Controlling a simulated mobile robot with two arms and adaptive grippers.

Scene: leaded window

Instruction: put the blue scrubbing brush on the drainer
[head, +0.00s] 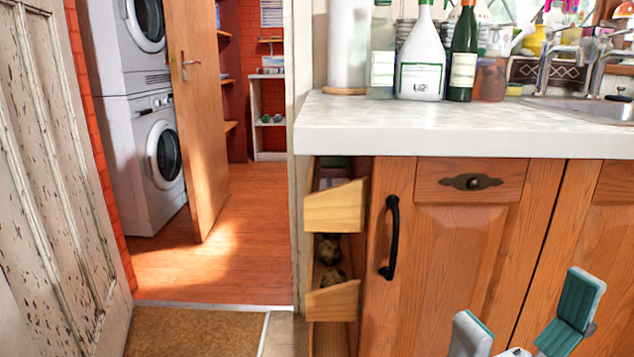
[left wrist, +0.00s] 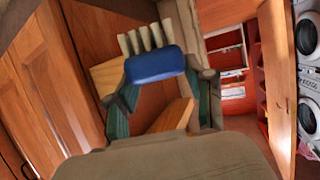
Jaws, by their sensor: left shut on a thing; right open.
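The blue scrubbing brush (left wrist: 155,66) shows in the left wrist view, with a blue body and pale bristle tufts pointing away from the wrist. My left gripper (left wrist: 162,88) is shut on it, a green-padded finger at each side. Neither the brush nor my left gripper shows in the head view. My right gripper (head: 525,318) is open and empty in the head view, at the lower right in front of the cupboard doors. I cannot make out a drainer in either view; the sink (head: 585,105) is cut off at the right edge.
The pale worktop (head: 450,130) carries a paper roll (head: 347,45), a white spray bottle (head: 422,60) and a green bottle (head: 463,55) near its back. Its front strip is clear. Wooden bins (head: 335,207) stand beside the cupboard door (head: 450,250) with its black handle (head: 391,238).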

